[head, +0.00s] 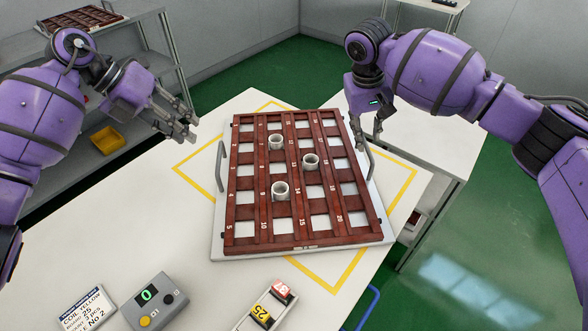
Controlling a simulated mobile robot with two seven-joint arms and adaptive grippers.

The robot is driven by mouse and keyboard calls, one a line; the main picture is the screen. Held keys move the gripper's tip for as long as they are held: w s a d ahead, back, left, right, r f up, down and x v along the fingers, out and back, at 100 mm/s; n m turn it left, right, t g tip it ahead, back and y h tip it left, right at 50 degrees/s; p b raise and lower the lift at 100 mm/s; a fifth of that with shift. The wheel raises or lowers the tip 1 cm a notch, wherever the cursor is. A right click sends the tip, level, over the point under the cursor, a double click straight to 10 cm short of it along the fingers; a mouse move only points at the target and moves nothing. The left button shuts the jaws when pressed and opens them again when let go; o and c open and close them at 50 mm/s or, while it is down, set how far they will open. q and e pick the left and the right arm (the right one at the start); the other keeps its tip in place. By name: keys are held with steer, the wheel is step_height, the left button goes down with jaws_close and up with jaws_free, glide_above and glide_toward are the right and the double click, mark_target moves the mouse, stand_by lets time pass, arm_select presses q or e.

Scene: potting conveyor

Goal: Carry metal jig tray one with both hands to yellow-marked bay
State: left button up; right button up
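The metal jig tray (305,244) lies on the white table inside and partly over a yellow outline (312,281), turned relative to it. It has a reddish-brown grid with numbered cells and a grey handle on each side.
A grey control box (154,303), a label card (87,308) and a number holder (266,305) lie at the table's front. A grey shelf (172,50) with a yellow bin (107,140) and another brown tray (80,17) stands at left. Green floor is clear at right.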

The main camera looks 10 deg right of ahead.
steer(key=v, duration=0.7)
steer(key=shift+r, duration=0.2)
steer(key=shift+s, duration=0.1)
